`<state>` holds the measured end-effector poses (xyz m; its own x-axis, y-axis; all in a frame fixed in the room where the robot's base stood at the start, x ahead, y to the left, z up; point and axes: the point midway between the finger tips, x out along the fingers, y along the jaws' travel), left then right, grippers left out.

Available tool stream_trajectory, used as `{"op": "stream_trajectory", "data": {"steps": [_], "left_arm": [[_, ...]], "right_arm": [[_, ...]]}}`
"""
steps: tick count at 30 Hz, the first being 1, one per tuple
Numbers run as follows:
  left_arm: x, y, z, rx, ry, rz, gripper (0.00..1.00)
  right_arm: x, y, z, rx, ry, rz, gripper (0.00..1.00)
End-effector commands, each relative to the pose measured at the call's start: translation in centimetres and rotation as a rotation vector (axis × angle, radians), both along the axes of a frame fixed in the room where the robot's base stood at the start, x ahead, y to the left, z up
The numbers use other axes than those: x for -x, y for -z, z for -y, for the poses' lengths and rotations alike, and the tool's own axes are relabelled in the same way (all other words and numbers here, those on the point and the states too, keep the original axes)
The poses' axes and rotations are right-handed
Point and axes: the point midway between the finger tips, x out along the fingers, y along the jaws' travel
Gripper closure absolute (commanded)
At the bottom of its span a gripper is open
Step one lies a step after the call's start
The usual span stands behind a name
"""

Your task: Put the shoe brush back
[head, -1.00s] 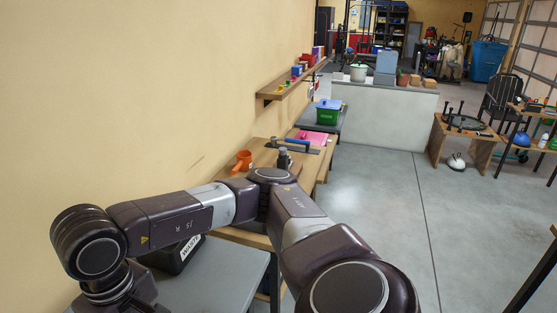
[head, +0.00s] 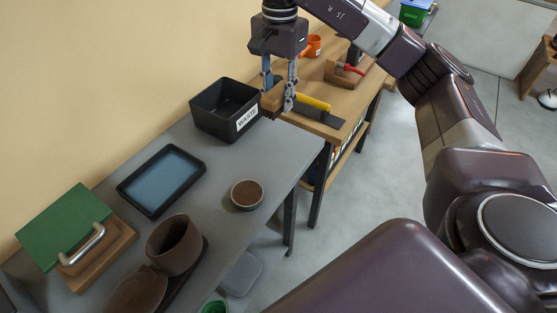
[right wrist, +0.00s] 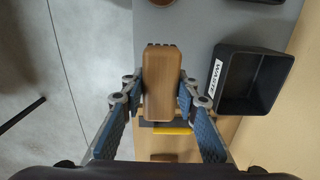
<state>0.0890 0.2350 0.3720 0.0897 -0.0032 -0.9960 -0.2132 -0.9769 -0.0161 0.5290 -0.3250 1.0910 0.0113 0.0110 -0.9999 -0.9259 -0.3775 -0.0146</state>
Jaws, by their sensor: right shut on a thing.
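The shoe brush (head: 271,99) is a brown wooden block, held in the air by my right gripper (head: 278,94) near the waste bin and the wooden bench. In the right wrist view the brush (right wrist: 160,84) sits between the two fingers of the right gripper (right wrist: 160,90), with dark bristles just showing at its far end. The fingers are shut on its sides. My left gripper is not in view.
The grey table holds a black waste bin (head: 226,108), a blue-lined tray (head: 162,180), a round brown tin (head: 247,195), a brown boot (head: 172,246) and a green-lidded wooden box (head: 66,228). Grey tabletop is clear around the tin. A yellow-handled tool (head: 313,102) lies on the bench.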

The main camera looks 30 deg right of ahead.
Motion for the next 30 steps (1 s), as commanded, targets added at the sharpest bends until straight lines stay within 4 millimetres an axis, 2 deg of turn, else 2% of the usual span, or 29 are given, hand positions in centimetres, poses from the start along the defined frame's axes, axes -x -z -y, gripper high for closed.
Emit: {"op": "stream_trajectory", "data": {"steps": [1, 12, 21, 30], "left_arm": [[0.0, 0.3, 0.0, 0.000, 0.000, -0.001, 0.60], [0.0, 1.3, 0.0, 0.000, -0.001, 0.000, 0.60], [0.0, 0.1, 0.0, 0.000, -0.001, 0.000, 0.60], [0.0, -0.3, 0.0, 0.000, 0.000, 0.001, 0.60]], "right_arm": [[0.1, 1.1, -0.1, -0.001, -0.001, -0.006, 0.98], [0.2, 8.0, -0.1, -0.002, -0.005, -0.006, 0.98], [0.2, 14.0, -0.1, 0.001, -0.004, -0.005, 0.98], [0.2, 16.6, -0.1, 0.001, -0.005, -0.004, 0.98]]}}
